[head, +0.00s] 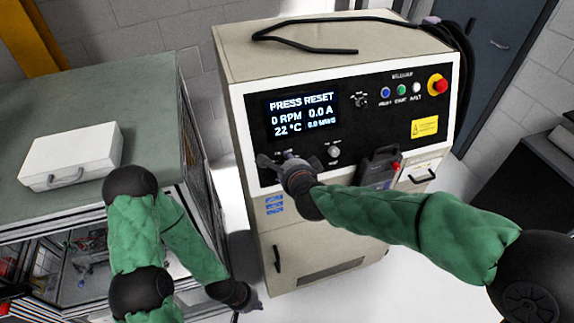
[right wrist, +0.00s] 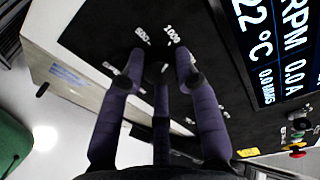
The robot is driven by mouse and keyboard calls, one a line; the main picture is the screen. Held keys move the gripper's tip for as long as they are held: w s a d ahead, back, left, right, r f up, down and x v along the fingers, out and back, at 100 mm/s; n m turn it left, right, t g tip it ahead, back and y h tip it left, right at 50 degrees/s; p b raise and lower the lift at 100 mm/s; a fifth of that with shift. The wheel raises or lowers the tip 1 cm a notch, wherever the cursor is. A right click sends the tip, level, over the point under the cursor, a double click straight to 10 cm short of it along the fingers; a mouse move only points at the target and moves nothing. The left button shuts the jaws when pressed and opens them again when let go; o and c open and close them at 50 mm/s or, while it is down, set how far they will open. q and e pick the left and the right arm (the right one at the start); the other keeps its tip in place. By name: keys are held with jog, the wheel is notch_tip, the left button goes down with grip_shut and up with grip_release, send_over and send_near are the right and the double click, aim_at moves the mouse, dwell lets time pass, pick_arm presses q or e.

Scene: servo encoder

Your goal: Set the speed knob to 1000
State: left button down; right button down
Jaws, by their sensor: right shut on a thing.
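The cabinet's black control panel (head: 395,110) faces me, with a lit display (head: 303,114) reading "PRESS RESET", 0 RPM, 0.0 A and 22 °C. My right gripper (head: 283,163) is at the panel's lower left, below the display. In the right wrist view its fingers (right wrist: 158,80) close around the dark speed knob (right wrist: 157,72), which they largely hide. The printed marks 500 (right wrist: 142,36) and 1000 (right wrist: 172,34) show beyond the fingertips. The knob's pointer cannot be made out. My left gripper (head: 256,303) hangs low, away from the panel; its finger opening is unclear.
A small knob (head: 334,152) sits right of my right gripper. Blue, green and white buttons (head: 401,90) and a red emergency stop (head: 438,85) are at the panel's upper right. A green-topped bench (head: 95,90) with a white case (head: 72,155) stands left.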

jog(key=shift+d+r, duration=0.1)
jog(key=shift+r, duration=0.05)
dwell(0.3)
jog(key=c, duration=0.9)
grip_release()
jog(key=shift+d, duration=0.1)
jog(key=shift+s, duration=0.15)
jog(key=v, duration=1.1)
jog(key=shift+s, duration=0.25)
jog(key=shift+r, duration=0.1)
